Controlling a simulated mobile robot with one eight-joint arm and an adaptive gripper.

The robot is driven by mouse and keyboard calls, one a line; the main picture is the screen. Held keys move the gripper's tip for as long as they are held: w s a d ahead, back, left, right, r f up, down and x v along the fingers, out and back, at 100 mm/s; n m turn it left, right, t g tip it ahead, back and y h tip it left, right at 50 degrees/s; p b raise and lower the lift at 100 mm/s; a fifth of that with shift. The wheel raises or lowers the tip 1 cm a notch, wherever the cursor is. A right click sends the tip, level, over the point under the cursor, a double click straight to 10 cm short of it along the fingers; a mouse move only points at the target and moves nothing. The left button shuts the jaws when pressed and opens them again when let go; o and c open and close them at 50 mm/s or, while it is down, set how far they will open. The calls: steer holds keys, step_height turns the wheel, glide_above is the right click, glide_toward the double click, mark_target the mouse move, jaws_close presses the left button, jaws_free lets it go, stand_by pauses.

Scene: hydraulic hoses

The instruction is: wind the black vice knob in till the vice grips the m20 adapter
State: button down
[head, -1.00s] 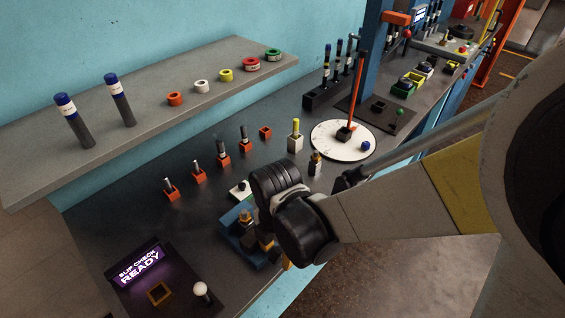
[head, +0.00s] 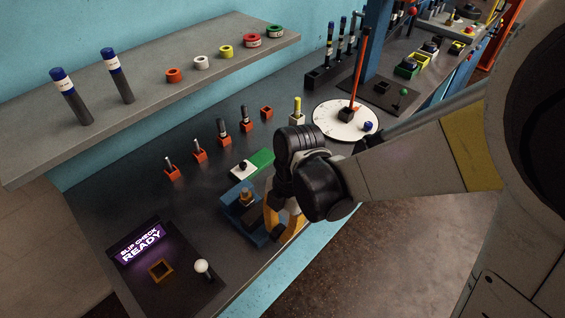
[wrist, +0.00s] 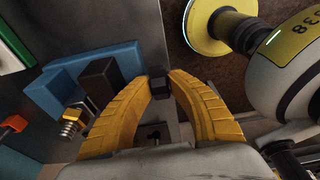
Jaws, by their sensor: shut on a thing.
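The blue vice (head: 262,240) sits near the bench's front edge, and its blue body (wrist: 130,60) also shows in the wrist view. The brass-coloured m20 adapter (head: 246,196) stands upright in it. In the wrist view the threaded adapter (wrist: 73,121) is beside the dark jaw block (wrist: 102,82); I cannot tell whether they touch. The black knob (wrist: 160,86) is between the tips of my yellow fingers. My gripper (wrist: 161,80) is shut on it, at the vice's front side. In the head view my gripper (head: 281,228) reaches down from my arm, with the knob low between its fingers.
A white-and-green block (head: 258,162) lies behind the vice. A slip check panel (head: 143,243) reading READY, with a square socket and a white-knobbed lever (head: 202,268), stands front left. Several orange holders with pins, a white round plate (head: 335,122) and a shelf (head: 150,80) are farther back.

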steer(key=shift+w+d+f+g+y+b, duration=0.1)
steer(key=shift+f+g+y+b, duration=0.05)
steer(key=shift+g+y+b, duration=0.4)
steer(key=shift+w+d+f+g+y+b, duration=0.1)
steer(key=shift+f+g+y+b, duration=0.05)
steer(key=shift+g+y+b, duration=0.9)
steer(key=shift+g+b, duration=0.4)
steer(key=shift+b, duration=0.05)
steer(key=shift+r, duration=0.15)
steer(key=c, duration=1.3)
jaws_free()
steer(key=v, duration=1.2)
steer(key=shift+w+d, duration=0.1)
